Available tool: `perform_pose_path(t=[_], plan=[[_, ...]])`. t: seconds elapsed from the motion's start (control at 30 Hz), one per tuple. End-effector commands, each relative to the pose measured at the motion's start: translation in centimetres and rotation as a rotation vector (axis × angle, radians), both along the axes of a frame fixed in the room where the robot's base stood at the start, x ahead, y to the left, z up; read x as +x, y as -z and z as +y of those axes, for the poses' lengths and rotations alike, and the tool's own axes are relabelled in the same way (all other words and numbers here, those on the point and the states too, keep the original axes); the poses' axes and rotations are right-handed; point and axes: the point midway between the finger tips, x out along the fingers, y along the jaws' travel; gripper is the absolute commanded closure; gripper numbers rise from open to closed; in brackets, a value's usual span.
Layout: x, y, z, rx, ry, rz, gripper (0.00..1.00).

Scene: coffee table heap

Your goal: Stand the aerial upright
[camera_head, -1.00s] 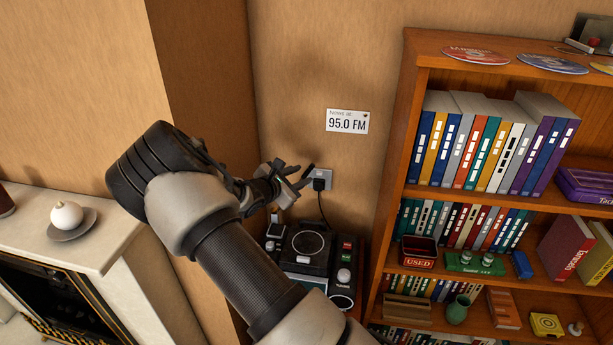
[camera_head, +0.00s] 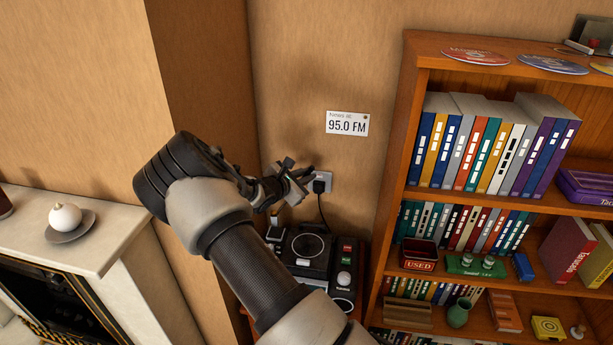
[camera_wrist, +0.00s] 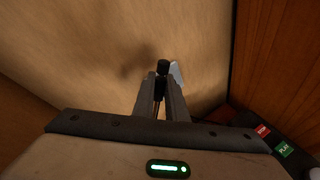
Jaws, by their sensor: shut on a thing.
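The black radio (camera_head: 308,245) stands low against the wall, with a round speaker on top and red and green buttons at its right. My gripper (camera_head: 293,172) is above its back part, close to the wall. In the wrist view my gripper (camera_wrist: 160,88) is shut on the thin aerial (camera_wrist: 163,67), whose dark knob shows just past the fingertips. The fingers hide most of the rod. Its lower end and exact tilt cannot be told.
A wall socket (camera_head: 319,181) with a black plug and cord is just right of my gripper. A wooden bookcase (camera_head: 398,170) stands to the right. A wall corner (camera_head: 210,80) is on the left. A 95.0 FM card (camera_head: 347,123) hangs above.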

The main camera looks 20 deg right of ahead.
Motion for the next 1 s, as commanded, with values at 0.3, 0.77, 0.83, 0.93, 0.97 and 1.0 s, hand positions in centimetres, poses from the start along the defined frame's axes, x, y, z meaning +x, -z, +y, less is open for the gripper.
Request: perform_pose_path(t=[0.3,0.77,0.83,0.93,0.97,1.0], plan=[[1.2,-1.5,1.6,-0.08,-0.003,0.051,1.0],[1.4,-1.3,2.1,-0.108,0.0,0.073,0.76],[1.4,-1.2,2.1,-0.108,0.0,0.073,0.69],[1.4,-1.3,2.1,-0.108,0.0,0.073,0.69],[1.4,-1.3,2.1,-0.108,0.0,0.073,0.69],[1.4,-1.3,2.1,-0.108,0.0,0.073,0.69]])
